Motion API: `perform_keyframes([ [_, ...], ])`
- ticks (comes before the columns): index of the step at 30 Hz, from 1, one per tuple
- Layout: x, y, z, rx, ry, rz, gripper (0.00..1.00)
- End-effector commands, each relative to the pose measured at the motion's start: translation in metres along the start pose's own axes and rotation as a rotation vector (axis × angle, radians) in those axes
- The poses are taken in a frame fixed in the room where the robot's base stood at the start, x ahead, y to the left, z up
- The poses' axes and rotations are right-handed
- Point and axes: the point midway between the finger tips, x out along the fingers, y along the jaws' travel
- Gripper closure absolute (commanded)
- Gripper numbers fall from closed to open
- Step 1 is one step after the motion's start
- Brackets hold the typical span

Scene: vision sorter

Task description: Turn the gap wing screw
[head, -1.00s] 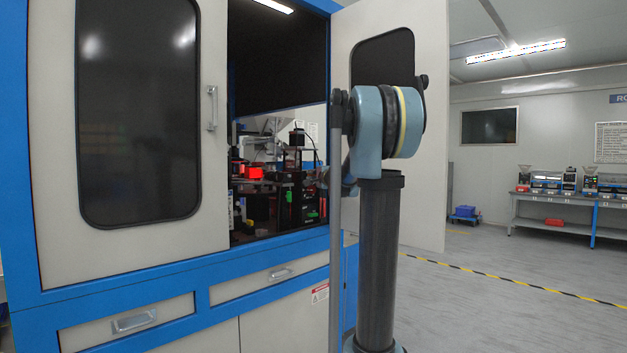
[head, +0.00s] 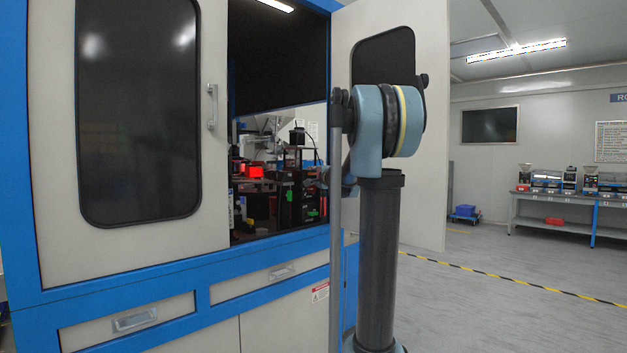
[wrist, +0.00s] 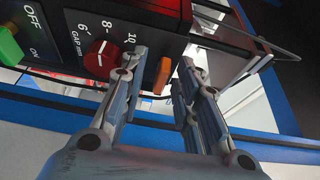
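In the wrist view, a red round knob (wrist: 100,58) sits on a dark panel beside a dial marked "GAP mm" with 6, 8 and 10. A small orange piece (wrist: 162,76) shows between the fingers of my gripper (wrist: 163,56). I cannot tell whether the knob or the orange piece is the wing screw. The gripper is open, its left finger just right of the knob and its right finger beyond the orange piece. I cannot tell whether either finger touches anything. In the head view my gripper is not clearly seen.
A green switch (wrist: 10,45) marked OFF and ON is at the panel's left. A metal rod and bracket are at the upper right. In the head view the blue-framed cabinet (head: 150,262) has its right door (head: 428,180) open, with crowded machine parts inside.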

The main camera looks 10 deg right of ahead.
Motion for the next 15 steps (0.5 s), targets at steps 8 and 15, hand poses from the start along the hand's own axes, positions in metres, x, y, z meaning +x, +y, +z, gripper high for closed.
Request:
perform_keyframes([
  [8,-0.019,0.0,-0.001,0.001,0.001,0.0,0.71],
  [15,-0.056,0.0,-0.001,0.001,0.001,0.0,0.71],
])
